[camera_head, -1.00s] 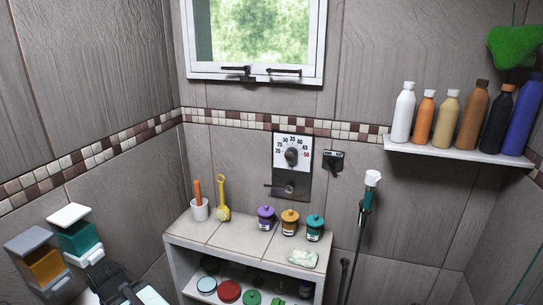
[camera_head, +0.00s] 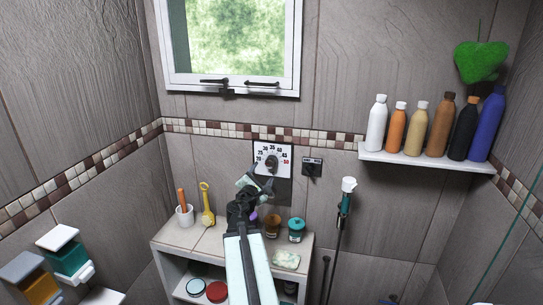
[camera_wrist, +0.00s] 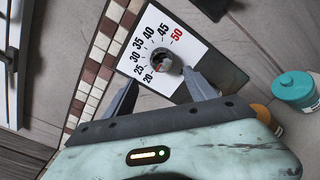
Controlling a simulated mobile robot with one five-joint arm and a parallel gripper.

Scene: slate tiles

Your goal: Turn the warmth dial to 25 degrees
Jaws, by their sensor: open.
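The warmth dial (camera_head: 271,161) is a dark round knob on a white plate on the back wall, with numbers from 20 to a red 50. In the wrist view the dial (camera_wrist: 159,62) sits just ahead of my gripper (camera_wrist: 160,80). Its two dark fingers are apart, one on either side of the knob's near part, and hold nothing. I cannot tell whether they touch the knob or exactly which number it points to. In the head view my gripper (camera_head: 262,177) is just below the dial and hides the lower part of its panel.
A black switch (camera_head: 312,167) is right of the dial. Below, a shelf unit (camera_head: 180,238) holds a cup, a yellow scoop, jars and soap (camera_head: 286,259). My arm partly hides the purple jar. A bottle shelf (camera_head: 430,160) and shower wand (camera_head: 345,205) are at right.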

